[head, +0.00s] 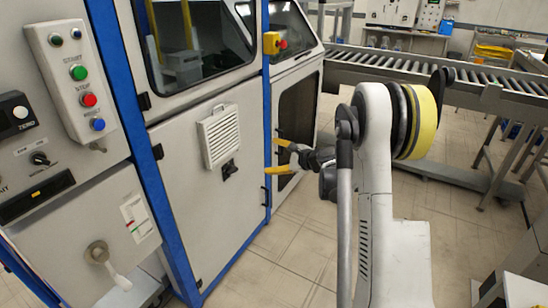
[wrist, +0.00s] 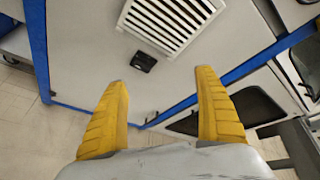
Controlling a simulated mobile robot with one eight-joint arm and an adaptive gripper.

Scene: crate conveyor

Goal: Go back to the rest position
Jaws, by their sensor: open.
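My gripper (head: 280,157) is in front of the grey machine cabinet (head: 184,200), to the right of its vent in the head view. Its two yellow fingers are spread apart with nothing between them; the wrist view shows the open gripper (wrist: 161,88) too. In the wrist view the cabinet's white louvred vent (wrist: 170,18) and small black latch (wrist: 144,61) lie beyond the fingertips. I see no contact between the fingers and the cabinet. My arm's links cover part of the floor and conveyor in the head view.
A control panel with green, red and blue buttons (head: 72,85) is at the left. A red-and-yellow emergency stop (head: 273,43) is on the blue frame. A roller conveyor (head: 410,68) runs behind my arm. Tiled floor (head: 290,245) lies clear between cabinet and arm.

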